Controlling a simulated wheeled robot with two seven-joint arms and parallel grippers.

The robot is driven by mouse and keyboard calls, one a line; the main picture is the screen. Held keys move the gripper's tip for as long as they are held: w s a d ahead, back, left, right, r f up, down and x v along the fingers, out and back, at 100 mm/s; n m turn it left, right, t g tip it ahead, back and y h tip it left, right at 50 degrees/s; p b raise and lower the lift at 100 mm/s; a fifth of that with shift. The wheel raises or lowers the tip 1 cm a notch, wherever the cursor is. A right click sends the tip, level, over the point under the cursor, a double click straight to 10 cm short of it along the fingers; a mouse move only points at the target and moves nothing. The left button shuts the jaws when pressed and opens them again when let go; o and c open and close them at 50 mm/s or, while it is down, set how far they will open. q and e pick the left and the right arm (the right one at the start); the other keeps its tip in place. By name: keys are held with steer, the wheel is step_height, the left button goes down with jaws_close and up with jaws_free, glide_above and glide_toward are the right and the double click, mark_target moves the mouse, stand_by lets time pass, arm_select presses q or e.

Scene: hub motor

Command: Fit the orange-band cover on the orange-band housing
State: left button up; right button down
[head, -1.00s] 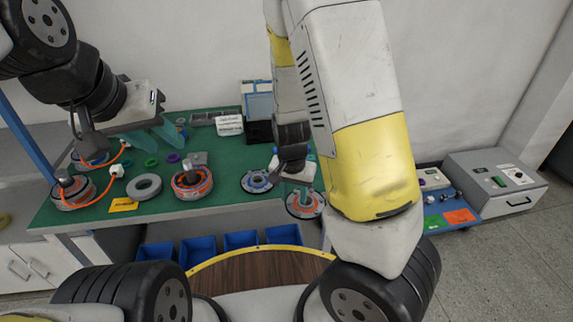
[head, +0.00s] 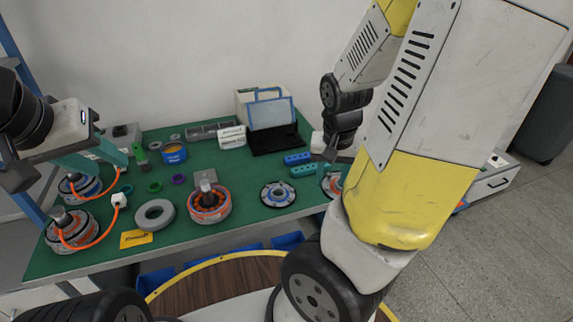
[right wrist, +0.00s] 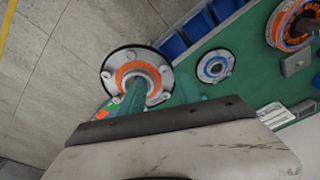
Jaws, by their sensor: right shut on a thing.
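The orange-band cover (right wrist: 121,71) is a round dark-rimmed flange with an orange ring and central hub. My right gripper (right wrist: 135,100) is shut on its hub. The cover also shows in the head view (head: 328,186), partly hidden by my right arm, at the table's right end. A round housing (head: 210,207) with an orange ring inside and an orange-red band stands mid-table, left of the cover. A grey part with a post sits on it. It also shows in the right wrist view (right wrist: 287,28), cut off by the frame. My left gripper (head: 92,155) is open and empty above the table's left side.
A blue-ringed cover (head: 278,194) lies between the housing and the held cover. A grey ring (head: 154,215), a yellow card (head: 136,239) and two cabled motors (head: 70,231) are at left. Blue blocks (head: 298,158) and a dark tray (head: 276,140) are behind. Blue bins hang below the front edge.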

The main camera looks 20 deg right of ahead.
steer(key=shift+s, duration=0.1)
steer(key=shift+a+r, duration=0.1)
steer(key=shift+a, duration=0.05)
arm_select(q)
steer(key=shift+w+a, duration=0.1)
steer(key=shift+a, duration=0.2)
arm_select(e)
steer(key=w+a+f, duration=0.1)
steer(key=w+a, duration=0.5)
steer(key=a, duration=0.5)
steer(key=w+a+f, duration=0.1)
steer(key=w+a, duration=0.5)
steer(key=a, duration=0.5)
steer(key=w+a+f, duration=0.1)
steer(key=w+a, duration=0.6)
steer(key=a, duration=0.4)
steer(key=shift+f, duration=0.15)
stand_by(0.5)
